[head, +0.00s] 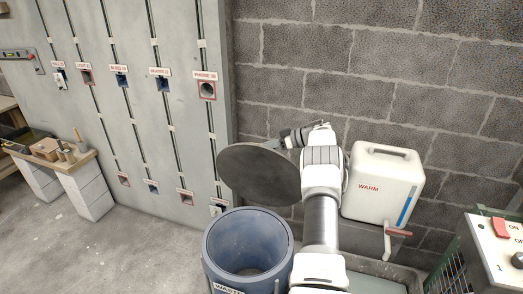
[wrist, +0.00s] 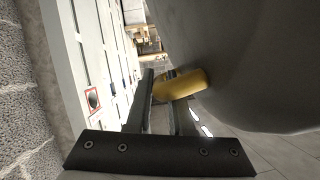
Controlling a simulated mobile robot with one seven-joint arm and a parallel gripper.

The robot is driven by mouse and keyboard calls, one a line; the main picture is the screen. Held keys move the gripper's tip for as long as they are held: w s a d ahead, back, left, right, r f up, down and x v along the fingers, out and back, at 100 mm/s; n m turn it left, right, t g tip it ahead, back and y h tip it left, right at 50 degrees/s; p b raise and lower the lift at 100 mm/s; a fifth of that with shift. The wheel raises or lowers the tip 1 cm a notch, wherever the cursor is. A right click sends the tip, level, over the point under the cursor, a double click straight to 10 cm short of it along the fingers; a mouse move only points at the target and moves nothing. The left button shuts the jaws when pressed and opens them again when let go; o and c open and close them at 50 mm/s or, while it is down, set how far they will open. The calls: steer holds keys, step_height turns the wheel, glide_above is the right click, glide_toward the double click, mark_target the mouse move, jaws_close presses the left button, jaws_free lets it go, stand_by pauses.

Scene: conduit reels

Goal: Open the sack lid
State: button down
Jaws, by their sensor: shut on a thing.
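The waste bin (head: 215,262) is a round blue tub standing on the floor in the head view, and its mouth is uncovered. Its round dark grey lid (head: 257,178) is tilted up steeply above the back of the rim. My gripper (head: 298,137) is at the lid's upper right edge, partly hidden by my arm. In the wrist view my gripper (wrist: 160,82) is shut on the yellow lid handle (wrist: 185,84), with the lid's grey face (wrist: 235,60) filling the right side. The lid's hinge cannot be made out.
A white box marked WARM (head: 378,185) with a crank stands right of my arm. A control box with a red switch (head: 502,228) is at the far right. A grey panel (head: 140,110) with labelled ports stands behind left. Floor left of the bin is clear.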

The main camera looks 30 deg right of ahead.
stand_by(0.4)
steer(key=c, duration=1.1)
jaws_free()
steer(key=shift+d, duration=0.1)
steer(key=v, duration=1.7)
steer(key=shift+s, duration=0.1)
